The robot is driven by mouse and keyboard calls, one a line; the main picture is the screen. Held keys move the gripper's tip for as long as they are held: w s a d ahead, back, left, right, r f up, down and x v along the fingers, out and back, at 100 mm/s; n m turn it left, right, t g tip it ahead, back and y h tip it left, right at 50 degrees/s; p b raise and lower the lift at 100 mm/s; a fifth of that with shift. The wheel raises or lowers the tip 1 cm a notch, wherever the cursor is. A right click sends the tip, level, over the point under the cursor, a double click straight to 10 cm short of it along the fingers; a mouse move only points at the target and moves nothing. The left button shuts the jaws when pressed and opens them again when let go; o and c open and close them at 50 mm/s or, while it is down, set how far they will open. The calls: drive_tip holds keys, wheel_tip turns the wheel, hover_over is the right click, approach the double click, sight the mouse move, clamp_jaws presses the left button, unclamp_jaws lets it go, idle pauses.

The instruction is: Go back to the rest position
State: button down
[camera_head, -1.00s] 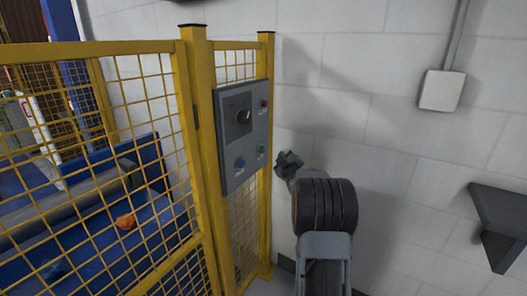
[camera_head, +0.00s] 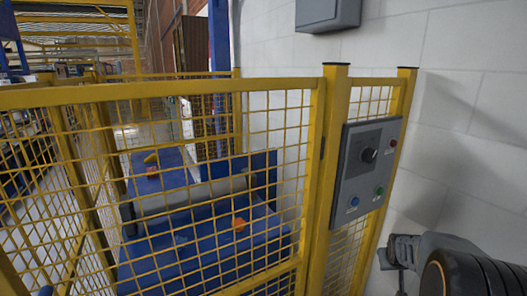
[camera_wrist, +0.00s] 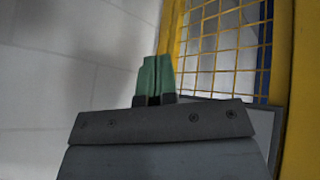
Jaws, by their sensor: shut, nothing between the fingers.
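My gripper (camera_wrist: 157,76) shows in the wrist view with its two green fingers together and nothing between them. Behind it there are a white block wall on the left and yellow mesh fence on the right. In the head view my gripper (camera_head: 388,254) is at the lower right, beside the fence post and below the grey control panel (camera_head: 366,172). The panel carries a black rotary knob, a red button, a blue button and a green button. My gripper looks apart from the panel. The fingertips are not clear in the head view.
A yellow mesh fence (camera_head: 318,170) crosses the view. Behind it lies a blue conveyor (camera_head: 200,252) with a grey roller (camera_head: 190,195) and an orange lump (camera_head: 239,224). The white wall (camera_head: 462,120) stands close on the right. A grey box (camera_head: 328,12) hangs at the top.

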drive_tip(key=s+a+r+g+y+p, duration=0.1)
drive_tip(key=s+a+r+y+p, duration=0.1)
drive_tip(key=s+a+r+p, duration=0.3)
drive_tip(key=s+a+r+n+g+y+p, duration=0.1)
drive_tip(key=s+a+r+p, duration=0.3)
drive_tip(key=s+a+r, duration=0.8)
drive_tip(key=shift+s+a+n+g+y+p, duration=0.35)
drive_tip(key=shift+s+a, duration=0.45)
drive_tip(key=shift+a, duration=2.05)
